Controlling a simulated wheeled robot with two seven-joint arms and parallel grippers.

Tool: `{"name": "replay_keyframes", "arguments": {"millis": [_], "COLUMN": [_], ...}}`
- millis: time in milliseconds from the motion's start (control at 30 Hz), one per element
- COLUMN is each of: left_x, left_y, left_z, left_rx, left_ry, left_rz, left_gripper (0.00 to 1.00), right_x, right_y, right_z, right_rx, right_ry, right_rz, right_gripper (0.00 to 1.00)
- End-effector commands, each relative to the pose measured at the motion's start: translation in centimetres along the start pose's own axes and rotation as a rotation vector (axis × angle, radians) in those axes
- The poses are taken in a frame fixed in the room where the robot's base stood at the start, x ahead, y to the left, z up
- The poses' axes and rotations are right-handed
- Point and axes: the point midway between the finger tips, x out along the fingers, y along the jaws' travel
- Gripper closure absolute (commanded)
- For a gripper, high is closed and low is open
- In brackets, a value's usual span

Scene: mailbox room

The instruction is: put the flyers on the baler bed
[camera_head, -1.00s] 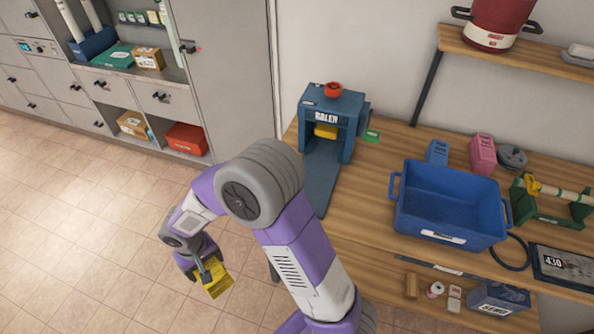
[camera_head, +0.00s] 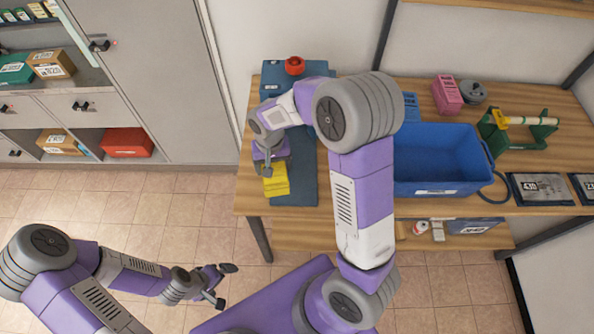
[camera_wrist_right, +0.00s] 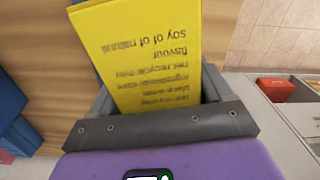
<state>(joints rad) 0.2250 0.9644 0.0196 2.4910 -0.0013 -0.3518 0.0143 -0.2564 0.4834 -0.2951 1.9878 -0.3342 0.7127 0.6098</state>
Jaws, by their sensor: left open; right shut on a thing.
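Yellow flyers (camera_head: 275,180) with printed text hang from my right gripper (camera_head: 268,163), which is shut on them. They also fill the upper middle of the right wrist view (camera_wrist_right: 140,45). In the head view they overlap the left part of the blue baler bed (camera_head: 304,185); I cannot tell whether they touch it. The blue baler (camera_head: 283,75) with a red knob stands behind, partly hidden by my right arm. My left gripper (camera_head: 223,285) is open and empty, low over the floor, left of the table.
A blue bin (camera_head: 435,188) stands right of the bed, partly behind my right arm. A pink box (camera_head: 446,95) and a green roll holder (camera_head: 520,130) are further right. The wooden table (camera_head: 250,198) has a bare strip at its front left. Shelves with boxes stand at the left.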

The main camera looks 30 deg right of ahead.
Motion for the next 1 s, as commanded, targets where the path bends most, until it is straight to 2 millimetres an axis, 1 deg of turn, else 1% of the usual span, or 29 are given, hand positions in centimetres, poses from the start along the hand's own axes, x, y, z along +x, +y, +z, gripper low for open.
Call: {"name": "replay_keyframes", "arguments": {"millis": [33, 100, 200, 267, 400, 500, 733, 900, 1000], "left_x": [-0.7, -1.0, -1.2, -1.1, -0.6, -0.5, -0.3, 0.0, 0.1], "left_y": [0.2, 0.4, 0.4, 0.4, 0.2, 0.2, 0.1, 0.0, 0.0], "left_z": [0.0, 0.1, 0.1, 0.0, 0.0, 0.0, 0.0, 0.0, 0.0], "left_rx": [0.0, 0.0, 0.0, 0.0, 0.0, 0.0, 0.0, 0.0, 0.0], "left_ry": [0.0, 0.0, 0.0, 0.0, 0.0, 0.0, 0.0, 0.0, 0.001], "left_rz": [0.0, 0.0, 0.0, 0.0, 0.0, 0.0, 0.0, 0.0, 0.0], "left_gripper": [0.0, 0.0, 0.0, 0.0, 0.0, 0.0, 0.0, 0.0, 0.0], "right_x": [-1.1, -1.8, -2.1, -1.5, 1.3, 2.9, 4.6, 7.1, 7.7], "right_y": [2.0, 4.0, 5.8, 6.3, 6.5, 6.5, 6.4, 6.4, 6.4], "right_z": [-0.8, -1.4, -1.8, -1.9, -1.9, -1.9, -1.9, -1.9, -1.9], "right_rx": [0.062, 0.121, 0.174, 0.188, 0.193, 0.192, 0.191, 0.19, 0.191], "right_ry": [0.003, 0.002, -0.001, -0.003, -0.006, -0.004, -0.002, -0.004, -0.001], "right_rz": [-0.003, -0.002, -0.002, -0.001, 0.001, 0.0, -0.001, 0.001, -0.001], "right_gripper": [0.69, 0.69, 0.69, 0.69, 0.69, 0.69, 0.69, 0.69, 0.69]}}
